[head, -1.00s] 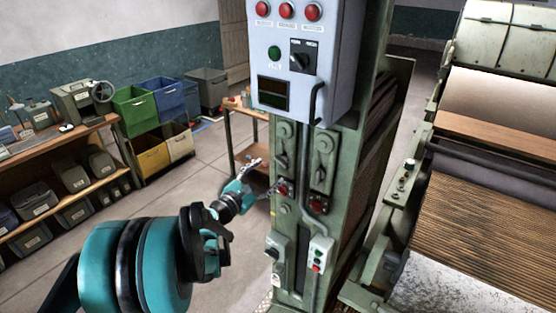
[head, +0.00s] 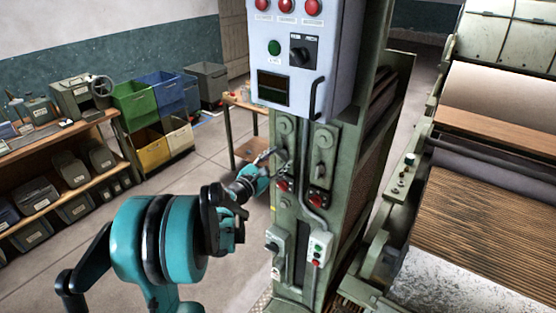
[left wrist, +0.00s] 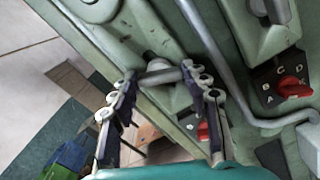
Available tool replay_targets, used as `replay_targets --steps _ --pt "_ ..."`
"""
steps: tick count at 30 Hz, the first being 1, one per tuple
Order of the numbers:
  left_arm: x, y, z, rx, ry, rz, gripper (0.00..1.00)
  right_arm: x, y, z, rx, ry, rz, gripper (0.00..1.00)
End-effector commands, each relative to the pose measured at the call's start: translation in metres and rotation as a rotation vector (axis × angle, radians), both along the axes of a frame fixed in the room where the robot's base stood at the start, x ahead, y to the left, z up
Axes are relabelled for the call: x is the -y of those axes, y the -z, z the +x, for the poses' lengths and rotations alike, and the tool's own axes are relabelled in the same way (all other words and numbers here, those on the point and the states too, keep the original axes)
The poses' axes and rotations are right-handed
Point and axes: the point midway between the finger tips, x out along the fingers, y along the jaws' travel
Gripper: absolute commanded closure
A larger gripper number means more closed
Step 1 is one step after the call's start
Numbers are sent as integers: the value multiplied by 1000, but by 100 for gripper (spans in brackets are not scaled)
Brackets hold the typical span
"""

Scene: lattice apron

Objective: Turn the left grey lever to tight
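The left grey lever (head: 281,156) is on the left green plate of the column, below a round boss. My left gripper (head: 266,160) is right at it, coming from the left. In the left wrist view, my left gripper (left wrist: 160,88) has its fingers spread. The grey lever's end (left wrist: 162,75) lies between the fingertips, with a finger on either side. I cannot tell whether either finger touches it. No tight marking can be read. My right gripper is not in view.
The right grey lever (head: 322,160) is beside it. Red rotary knobs (head: 283,186) sit below the levers, and a conduit runs between the plates. A control box (head: 300,60) is above. A small wooden table (head: 245,150) stands behind the column.

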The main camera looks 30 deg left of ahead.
Motion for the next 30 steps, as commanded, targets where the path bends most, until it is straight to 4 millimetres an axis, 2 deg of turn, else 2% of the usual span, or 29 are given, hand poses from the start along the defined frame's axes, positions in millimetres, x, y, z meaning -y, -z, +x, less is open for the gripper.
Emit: replay_targets --steps 8,14,30 --pt "0 0 0 2 0 28 83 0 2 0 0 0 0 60" --pt "0 1 0 11 0 124 83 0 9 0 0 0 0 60" --pt "0 1 0 49 1 610 83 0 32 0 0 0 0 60"
